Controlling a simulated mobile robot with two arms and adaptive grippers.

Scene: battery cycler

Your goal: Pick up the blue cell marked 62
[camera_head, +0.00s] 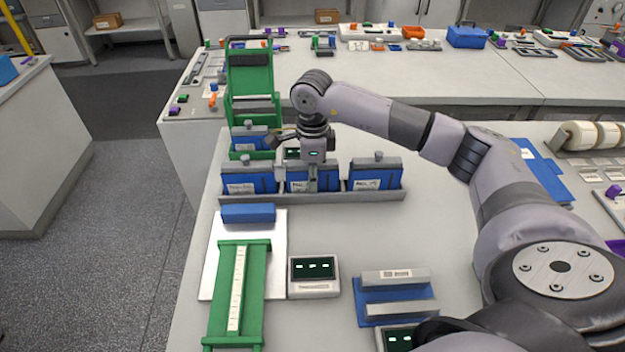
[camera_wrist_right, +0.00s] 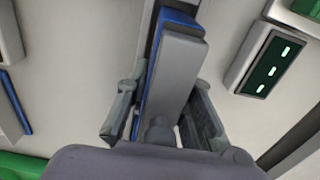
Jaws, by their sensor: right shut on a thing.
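Three blue cells with grey tops and white labels stand upright in a grey tray (camera_head: 310,198): a left cell (camera_head: 240,181), a middle cell (camera_head: 296,184) and a right cell (camera_head: 376,178). The label print is too small to read, so I cannot tell which is marked 62. My right gripper (camera_head: 312,178) points down at the middle cell and is shut on it. In the right wrist view the fingers of my right gripper (camera_wrist_right: 162,118) lie on both sides of the cell (camera_wrist_right: 178,70). The middle cell seems still in the tray. My left gripper is not in view.
Another blue cell (camera_head: 247,140) sits in a green frame (camera_head: 249,75) behind the tray. In front are a green fixture (camera_head: 238,290), a second display (camera_head: 314,276) and a blue stand (camera_head: 395,300).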

